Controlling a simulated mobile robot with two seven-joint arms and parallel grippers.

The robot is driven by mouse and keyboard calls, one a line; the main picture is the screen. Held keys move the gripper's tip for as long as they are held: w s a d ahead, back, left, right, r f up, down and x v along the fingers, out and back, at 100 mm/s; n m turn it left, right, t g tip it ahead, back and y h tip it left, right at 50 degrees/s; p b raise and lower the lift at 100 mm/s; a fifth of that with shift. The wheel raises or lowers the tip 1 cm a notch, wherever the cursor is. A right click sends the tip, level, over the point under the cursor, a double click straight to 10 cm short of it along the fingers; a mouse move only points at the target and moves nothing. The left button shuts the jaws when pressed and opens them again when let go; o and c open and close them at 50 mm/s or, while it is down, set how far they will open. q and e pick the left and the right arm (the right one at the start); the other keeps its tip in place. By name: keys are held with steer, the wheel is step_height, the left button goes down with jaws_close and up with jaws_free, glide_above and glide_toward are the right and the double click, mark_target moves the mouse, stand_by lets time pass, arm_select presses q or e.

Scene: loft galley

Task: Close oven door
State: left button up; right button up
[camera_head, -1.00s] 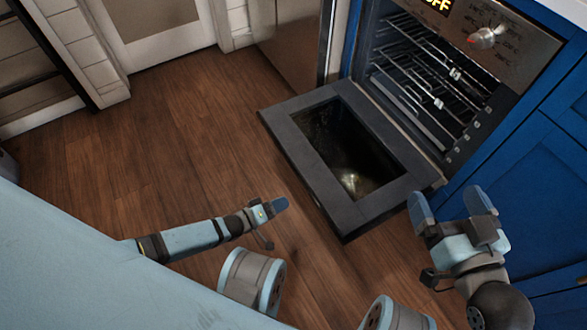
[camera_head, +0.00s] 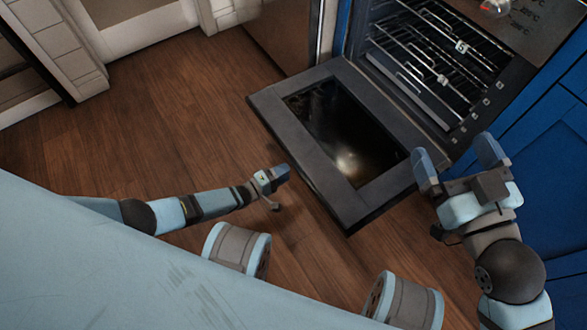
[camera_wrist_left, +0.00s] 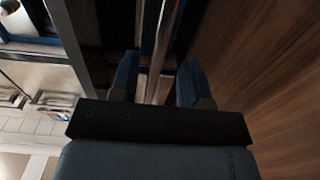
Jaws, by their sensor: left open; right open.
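The oven door (camera_head: 308,175) hangs open and folded down, a dark panel with a glass window, hinged at the oven's lower front. The oven (camera_head: 425,65) shows wire racks inside its cavity.
Blue cabinets (camera_head: 550,165) stand close to my right gripper. A control panel with a knob (camera_head: 495,8) is above the oven. A metal-fronted unit (camera_head: 285,30) stands left of the oven. The wooden floor (camera_head: 160,110) to the left is clear.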

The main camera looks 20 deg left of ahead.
arm_select(q)
steer(key=shift+b+x, duration=0.5)
steer(key=shift+x, duration=1.55)
steer(key=shift+c, duration=0.4)
jaws_close()
